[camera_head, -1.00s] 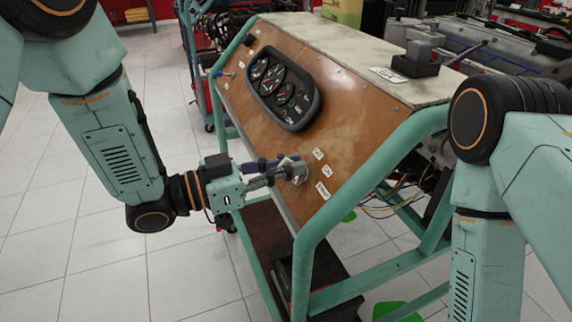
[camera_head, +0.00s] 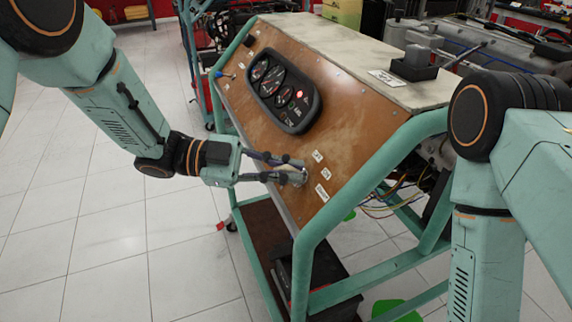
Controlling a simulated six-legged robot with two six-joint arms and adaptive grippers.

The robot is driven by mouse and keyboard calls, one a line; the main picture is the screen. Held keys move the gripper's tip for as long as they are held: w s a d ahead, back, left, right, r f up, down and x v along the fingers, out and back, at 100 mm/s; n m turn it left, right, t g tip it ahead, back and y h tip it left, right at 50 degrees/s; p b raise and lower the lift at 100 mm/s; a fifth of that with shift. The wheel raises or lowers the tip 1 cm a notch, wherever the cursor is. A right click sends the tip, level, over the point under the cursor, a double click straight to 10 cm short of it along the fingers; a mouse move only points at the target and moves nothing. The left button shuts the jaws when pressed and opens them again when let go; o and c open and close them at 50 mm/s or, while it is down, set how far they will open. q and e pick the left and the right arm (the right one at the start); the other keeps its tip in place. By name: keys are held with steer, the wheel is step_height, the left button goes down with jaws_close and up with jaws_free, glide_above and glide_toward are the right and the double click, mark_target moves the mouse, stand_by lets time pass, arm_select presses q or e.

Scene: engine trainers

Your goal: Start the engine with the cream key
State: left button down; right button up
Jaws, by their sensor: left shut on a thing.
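My left gripper (camera_head: 294,171) reaches in from the left to the lower part of the brown sloped panel (camera_head: 230,105). Its two long fingers are shut at the round ignition switch (camera_head: 299,181), beside the small white labels. The cream key is between the fingertips at the switch, but the fingers hide most of it and its turn angle cannot be read. The gauge cluster (camera_head: 284,90) sits higher on the panel, with a red lamp (camera_head: 299,93) lit. My right arm stands at the right edge; its gripper is out of view.
The panel sits in a green tube frame (camera_head: 390,150) with a pale top (camera_head: 330,50). A dark box with a grey lever (camera_head: 414,65) stands on the top. Wires hang below at the right. The tiled floor (camera_head: 100,230) at the left is clear.

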arm_select(q)
steer(key=m+g+y, duration=0.1)
steer(key=m, duration=0.2)
steer(key=m+g+y+p, duration=0.1)
steer(key=m+g+y, duration=0.1)
steer(key=m, duration=0.1)
steer(key=shift+m, duration=0.4)
steer(key=shift+s+f+g+p, duration=0.1)
steer(key=shift+g+p, duration=0.2)
steer(key=c, duration=1.4)
jaws_free()
steer(key=shift+c, duration=0.2)
steer(key=v, duration=1.2)
steer(key=shift+r, duration=0.25)
steer(key=shift+d, duration=0.1)
